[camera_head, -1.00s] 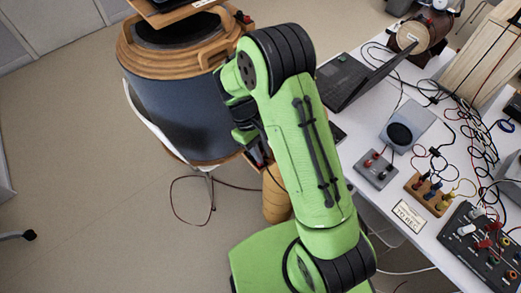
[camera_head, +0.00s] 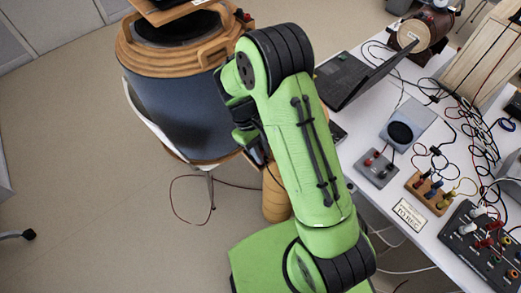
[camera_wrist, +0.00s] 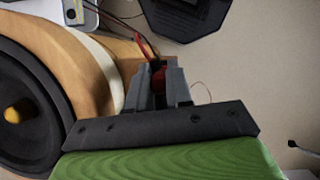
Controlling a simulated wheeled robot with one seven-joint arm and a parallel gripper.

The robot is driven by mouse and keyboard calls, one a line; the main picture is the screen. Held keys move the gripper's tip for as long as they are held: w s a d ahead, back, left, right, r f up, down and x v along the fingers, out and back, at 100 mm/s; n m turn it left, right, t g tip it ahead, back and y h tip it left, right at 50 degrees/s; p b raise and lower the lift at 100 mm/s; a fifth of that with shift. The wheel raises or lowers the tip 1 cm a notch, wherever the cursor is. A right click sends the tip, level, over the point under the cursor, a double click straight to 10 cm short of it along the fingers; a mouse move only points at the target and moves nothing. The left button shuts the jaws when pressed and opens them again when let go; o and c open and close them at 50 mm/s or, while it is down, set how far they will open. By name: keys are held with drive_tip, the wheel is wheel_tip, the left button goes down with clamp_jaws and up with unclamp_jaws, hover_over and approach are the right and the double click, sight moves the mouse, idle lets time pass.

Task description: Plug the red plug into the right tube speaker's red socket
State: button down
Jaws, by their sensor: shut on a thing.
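My gripper (camera_wrist: 159,88) is shut on the red plug (camera_wrist: 157,76) in the wrist view. A red lead rises from the plug toward the top of that picture. Beside the gripper, on the left, is a wooden-rimmed speaker (camera_wrist: 30,95) with a black cone and a yellow centre. In the head view my green arm hides most of the gripper and the plug. A large blue drum-shaped body with a wooden rim (camera_head: 185,100) stands left of my arm. I cannot tell which part is the right tube speaker's red socket.
A white table (camera_head: 355,150) on the right carries a laptop (camera_head: 345,80), a grey terminal box (camera_head: 376,168), a wooden terminal block (camera_head: 427,192), a black panel with knobs (camera_head: 478,240) and tangled leads. A wooden barrel (camera_head: 420,32) stands at the back.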

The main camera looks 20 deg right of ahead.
drive_tip(key=shift+f, duration=0.45)
drive_tip(key=c, duration=1)
unclamp_jaws()
drive_tip(key=shift+o, duration=0.2)
drive_tip(key=shift+r, duration=0.1)
drive_tip(key=shift+r+p, duration=2.95)
drive_tip(key=shift+r, duration=0.9)
drive_tip(key=shift+f, duration=0.1)
